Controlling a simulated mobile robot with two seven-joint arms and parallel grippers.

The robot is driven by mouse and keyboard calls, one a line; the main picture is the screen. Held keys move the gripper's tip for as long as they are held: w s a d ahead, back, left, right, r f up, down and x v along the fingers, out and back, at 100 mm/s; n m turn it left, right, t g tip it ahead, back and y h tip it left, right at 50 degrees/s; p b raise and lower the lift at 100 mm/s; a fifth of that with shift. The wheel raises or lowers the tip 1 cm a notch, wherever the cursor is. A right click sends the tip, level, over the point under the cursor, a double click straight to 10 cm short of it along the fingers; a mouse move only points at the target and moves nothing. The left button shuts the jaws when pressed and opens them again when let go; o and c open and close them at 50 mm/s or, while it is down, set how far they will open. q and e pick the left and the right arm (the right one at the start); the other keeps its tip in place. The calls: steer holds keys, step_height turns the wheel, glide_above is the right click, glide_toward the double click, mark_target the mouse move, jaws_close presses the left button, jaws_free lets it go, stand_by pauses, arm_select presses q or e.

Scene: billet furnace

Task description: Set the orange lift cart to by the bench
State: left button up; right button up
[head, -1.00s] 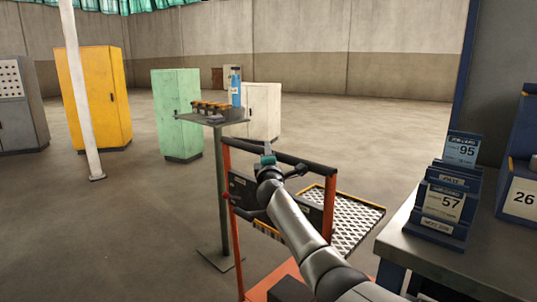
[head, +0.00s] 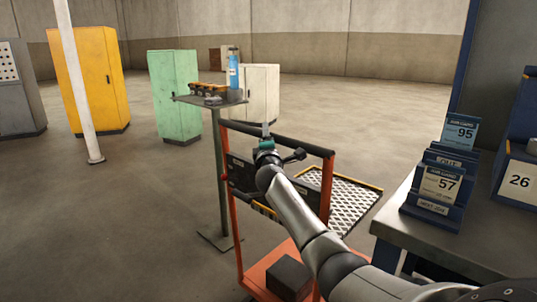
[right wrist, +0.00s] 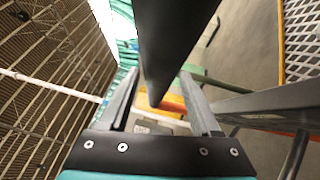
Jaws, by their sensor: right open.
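The orange lift cart (head: 234,230) stands in front of me, left of the bench (head: 408,222), with a strip of floor showing between them. Its upright handle frame has a dark top bar, and a dark box sits on its orange base. My right gripper (head: 266,130) is at the middle of the top bar. In the right wrist view its fingers (right wrist: 160,80) are apart, with a dark bar (right wrist: 180,40) showing between them. I cannot tell whether they touch it. My arm hides part of the cart. My left gripper is out of view.
A thin pedestal table (head: 218,98) with a blue bottle (head: 233,70) stands close behind the cart's left side. A patterned platform (head: 335,205) lies right of the handle. Number signs (head: 437,185) stand on the bench. The floor at left and beyond is open.

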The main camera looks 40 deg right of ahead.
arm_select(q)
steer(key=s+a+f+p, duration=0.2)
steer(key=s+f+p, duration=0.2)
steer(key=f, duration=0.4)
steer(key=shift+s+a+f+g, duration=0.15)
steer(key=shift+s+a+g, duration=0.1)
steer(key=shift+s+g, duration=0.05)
arm_select(e)
steer(key=v, duration=1.4)
steer(key=shift+f, duration=0.1)
